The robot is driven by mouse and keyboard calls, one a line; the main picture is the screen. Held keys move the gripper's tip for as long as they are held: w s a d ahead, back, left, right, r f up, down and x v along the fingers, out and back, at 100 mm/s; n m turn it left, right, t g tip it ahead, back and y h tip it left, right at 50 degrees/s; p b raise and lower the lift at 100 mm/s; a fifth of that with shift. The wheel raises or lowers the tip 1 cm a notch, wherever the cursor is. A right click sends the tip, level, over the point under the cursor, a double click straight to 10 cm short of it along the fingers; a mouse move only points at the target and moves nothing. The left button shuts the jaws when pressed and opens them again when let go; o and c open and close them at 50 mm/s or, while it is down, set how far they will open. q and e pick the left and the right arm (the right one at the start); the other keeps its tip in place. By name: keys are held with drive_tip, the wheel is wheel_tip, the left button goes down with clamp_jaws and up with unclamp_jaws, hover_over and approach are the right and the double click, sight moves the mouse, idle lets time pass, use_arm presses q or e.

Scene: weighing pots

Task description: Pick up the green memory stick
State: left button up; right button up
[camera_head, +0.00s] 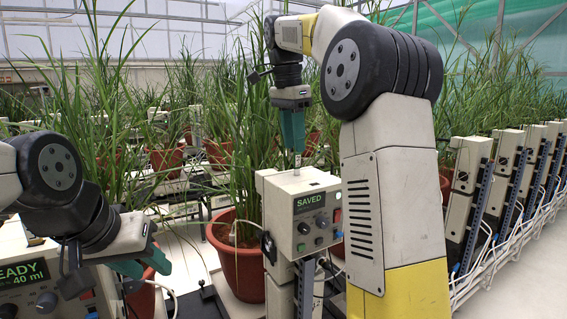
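A cream control box (297,195) with a green "SAVED" display stands in the middle. My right gripper (294,149) points straight down above its top, teal fingers close together. A small pale piece (297,160) shows between the fingertips and the box top. I cannot tell whether it is part of the green memory stick; no green stick is clearly visible. Whether the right fingers grip anything cannot be made out. My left gripper (147,266) is at the lower left, beside another control box (25,275) reading "READY 40 ml". Its teal fingers look apart, with nothing seen between them.
A terracotta pot (238,268) with tall green plants stands left of the middle box. More potted plants fill the back. A row of cream boxes on posts (468,175) with hanging white cables lines the right side. The floor at the lower right is clear.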

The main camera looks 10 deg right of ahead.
sight(297, 169)
drive_tip(key=f, duration=0.3)
drive_tip(key=d+f, duration=0.1)
drive_tip(key=f, duration=0.1)
drive_tip(key=shift+w+f, duration=0.1)
drive_tip(key=shift+w, duration=0.2)
clamp_jaws()
